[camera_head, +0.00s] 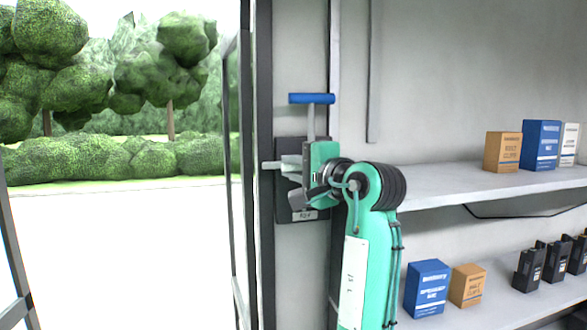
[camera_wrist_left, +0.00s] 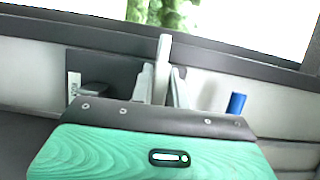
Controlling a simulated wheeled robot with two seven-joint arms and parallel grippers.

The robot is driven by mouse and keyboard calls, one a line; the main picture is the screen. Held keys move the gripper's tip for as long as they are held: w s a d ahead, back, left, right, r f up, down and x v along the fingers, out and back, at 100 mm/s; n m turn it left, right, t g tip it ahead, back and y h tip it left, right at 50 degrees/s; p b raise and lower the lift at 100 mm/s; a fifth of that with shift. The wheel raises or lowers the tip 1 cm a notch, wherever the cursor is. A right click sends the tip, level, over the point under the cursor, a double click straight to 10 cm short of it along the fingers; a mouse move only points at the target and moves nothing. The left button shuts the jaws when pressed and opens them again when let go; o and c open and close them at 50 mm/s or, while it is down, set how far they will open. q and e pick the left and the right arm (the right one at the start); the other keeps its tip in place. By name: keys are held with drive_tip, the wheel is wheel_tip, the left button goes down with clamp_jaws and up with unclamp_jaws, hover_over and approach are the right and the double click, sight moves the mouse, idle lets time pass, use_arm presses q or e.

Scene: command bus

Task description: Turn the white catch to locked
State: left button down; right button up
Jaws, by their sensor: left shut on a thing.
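The white catch (camera_head: 268,165) is a pale bar on a dark plate (camera_head: 284,206) fixed to the door post. In the head view the bar points left, about level. My left gripper (camera_head: 291,168) is at the plate, shut on the catch. In the left wrist view the catch (camera_wrist_left: 164,62) stands up between the two fingers of my left gripper (camera_wrist_left: 162,88). The gripper body and wrist hide the right part of the plate and the catch's inner end. A small label (camera_head: 305,215) is at the plate's lower edge; its text is too small to read surely.
A blue-topped T-handle (camera_head: 312,98) stands just above my gripper; it also shows in the wrist view (camera_wrist_left: 237,103). Shelves (camera_head: 440,187) with boxes and black devices are at the right. An open doorway with bushes (camera_head: 90,158) is at the left.

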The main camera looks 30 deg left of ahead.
use_arm(q)
drive_tip(key=shift+f, duration=0.1)
drive_tip(key=c, duration=1.4)
unclamp_jaws()
drive_tip(key=shift+d, duration=0.1)
drive_tip(key=shift+s+d+b, duration=0.2)
drive_tip(key=shift+d+b, duration=0.15)
drive_tip(key=shift+d, duration=0.05)
drive_tip(key=b+v, duration=0.5)
drive_tip(key=v, duration=0.7)
drive_tip(key=shift+d, duration=0.35)
drive_tip(key=shift+s, duration=0.1)
